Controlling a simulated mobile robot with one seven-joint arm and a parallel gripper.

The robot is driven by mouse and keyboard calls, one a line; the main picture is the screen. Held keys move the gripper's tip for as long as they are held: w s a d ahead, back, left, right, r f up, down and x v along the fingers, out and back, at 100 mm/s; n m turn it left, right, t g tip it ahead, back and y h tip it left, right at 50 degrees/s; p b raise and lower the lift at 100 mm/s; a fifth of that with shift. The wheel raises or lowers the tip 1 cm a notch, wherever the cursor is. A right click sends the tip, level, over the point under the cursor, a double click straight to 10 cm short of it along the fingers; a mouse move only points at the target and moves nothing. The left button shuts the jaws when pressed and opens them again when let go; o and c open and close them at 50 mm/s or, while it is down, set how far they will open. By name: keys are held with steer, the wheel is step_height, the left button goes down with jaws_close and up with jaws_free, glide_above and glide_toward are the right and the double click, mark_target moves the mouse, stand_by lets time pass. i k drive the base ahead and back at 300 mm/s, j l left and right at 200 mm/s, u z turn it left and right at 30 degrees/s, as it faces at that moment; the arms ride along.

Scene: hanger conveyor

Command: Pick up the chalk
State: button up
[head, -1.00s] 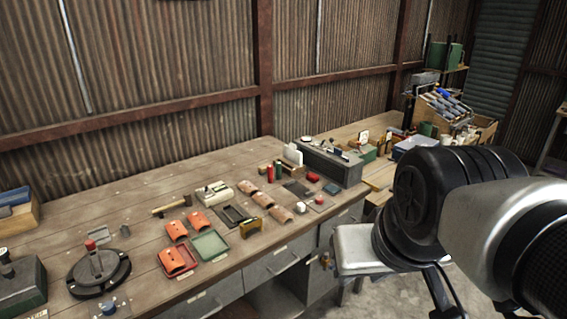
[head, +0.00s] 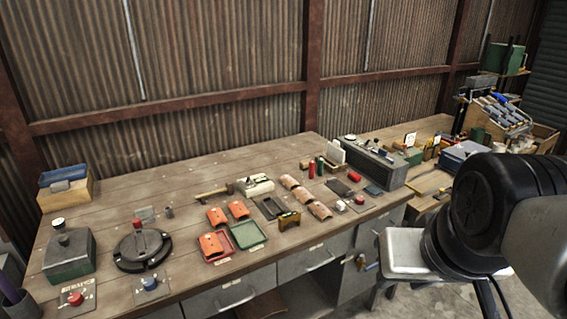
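I cannot make out any piece of chalk for certain; the small items on the bench are too small to tell apart. The long wooden workbench (head: 120,205) fills the middle of the head view and carries many small objects. Several curved tan pieces (head: 304,196) lie in a row at its middle. Short red and green cylinders (head: 320,166) stand behind them, beside a white upright block (head: 336,153). My arm's black and silver links show at the right edge. My gripper is outside the picture.
A black round device (head: 142,249) and a green-grey box (head: 70,254) stand at the left. Orange pieces (head: 214,245) and a green tray (head: 248,236) lie near the front edge. A grey stool (head: 408,252) stands in front of the bench. Bare wood runs along the back.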

mark_target(340, 204)
steer(key=i+l, duration=0.25)
steer(key=i, duration=0.2)
steer(key=i+l, duration=0.25)
steer(key=i, duration=0.2)
steer(key=i+l, duration=0.25)
steer(key=i, duration=0.2)
